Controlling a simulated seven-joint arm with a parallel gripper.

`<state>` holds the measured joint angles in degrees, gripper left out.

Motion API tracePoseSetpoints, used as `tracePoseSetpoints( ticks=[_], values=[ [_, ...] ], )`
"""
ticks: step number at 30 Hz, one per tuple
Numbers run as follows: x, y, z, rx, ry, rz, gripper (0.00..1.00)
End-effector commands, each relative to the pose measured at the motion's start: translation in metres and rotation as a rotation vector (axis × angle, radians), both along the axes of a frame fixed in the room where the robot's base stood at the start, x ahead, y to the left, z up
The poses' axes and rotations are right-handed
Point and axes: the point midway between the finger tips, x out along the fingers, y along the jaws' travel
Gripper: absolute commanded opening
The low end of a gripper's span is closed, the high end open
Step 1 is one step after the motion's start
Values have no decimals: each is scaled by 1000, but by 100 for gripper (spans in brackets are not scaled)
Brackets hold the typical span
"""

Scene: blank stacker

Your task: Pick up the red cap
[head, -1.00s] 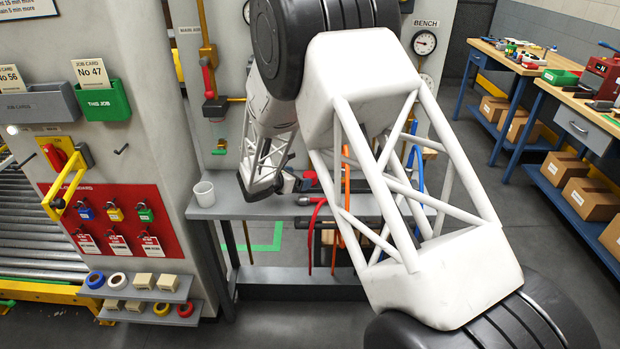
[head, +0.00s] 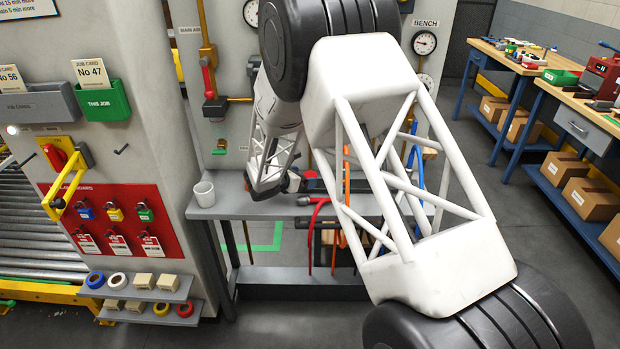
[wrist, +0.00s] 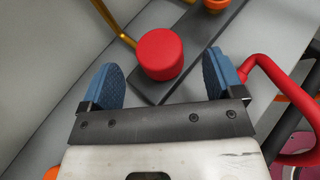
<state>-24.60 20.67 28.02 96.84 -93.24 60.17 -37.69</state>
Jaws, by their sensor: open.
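The red cap (wrist: 160,54) is a short round cylinder on a dark strip on the grey bench, seen in the wrist view. My gripper (wrist: 164,76) has its two blue-padded fingers spread, one to the left and one to the right of the cap in the picture. The cap appears between and just beyond the fingertips, with nothing held. In the head view my gripper (head: 290,184) is small and low over the bench, its fingers not clear.
A red hose (wrist: 268,75) curves close by the right finger. An orange round part (wrist: 215,4) sits farther along the strip, and a brass pipe (wrist: 113,22) runs near the cap. A white cup (head: 204,193) stands at the left end of the grey bench (head: 232,208).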

Motion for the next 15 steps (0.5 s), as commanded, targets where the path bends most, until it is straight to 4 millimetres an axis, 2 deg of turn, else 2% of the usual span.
tracePoseSetpoints(
  ticks=[8,15],
  values=[
    [6,-6,-4,0,0,-1,87],
    [25,-24,-13,0,1,-1,87]
  ],
)
